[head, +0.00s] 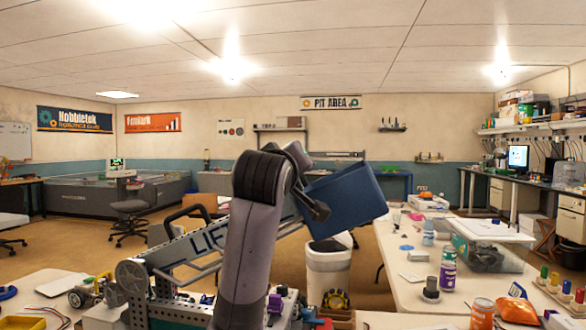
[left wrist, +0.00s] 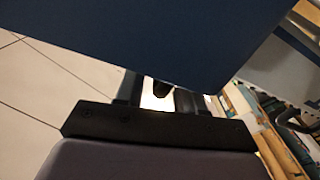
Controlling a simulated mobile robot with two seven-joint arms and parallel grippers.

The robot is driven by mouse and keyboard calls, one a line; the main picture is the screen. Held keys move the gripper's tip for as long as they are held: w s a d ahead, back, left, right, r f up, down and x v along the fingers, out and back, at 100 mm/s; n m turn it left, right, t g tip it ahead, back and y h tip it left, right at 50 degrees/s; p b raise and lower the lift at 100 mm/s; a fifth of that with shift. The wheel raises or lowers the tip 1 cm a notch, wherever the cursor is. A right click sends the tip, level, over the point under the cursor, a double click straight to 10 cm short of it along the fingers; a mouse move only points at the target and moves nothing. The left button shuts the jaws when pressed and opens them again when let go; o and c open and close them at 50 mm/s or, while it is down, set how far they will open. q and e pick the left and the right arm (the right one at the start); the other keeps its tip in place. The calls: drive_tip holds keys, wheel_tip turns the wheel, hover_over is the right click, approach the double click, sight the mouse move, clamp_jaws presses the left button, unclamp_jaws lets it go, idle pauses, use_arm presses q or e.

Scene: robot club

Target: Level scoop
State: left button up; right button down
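A dark blue, box-shaped scoop (head: 346,200) hangs tilted in the air at the centre of the head view, at the end of a grey lift arm (head: 190,250) with lettering on it. Its inside is not visible. My left arm rises in front of the lift, and my left gripper (head: 318,210) is at the scoop's left side. In the left wrist view the scoop (left wrist: 150,35) fills the top and hides part of the gripper (left wrist: 160,95). A small dark piece shows between the fingers; whether they are closed on it is unclear. My right gripper is out of view.
A white bin (head: 328,272) stands on the floor below the scoop. A table (head: 400,265) at right holds a clear tub (head: 490,250), a purple can (head: 448,268), an orange can (head: 482,313) and small items. A small wheeled robot (head: 88,292) is at lower left.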

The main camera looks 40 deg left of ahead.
use_arm(q)
drive_tip(key=shift+b+v, duration=0.35)
drive_tip(key=shift+v, duration=2.4)
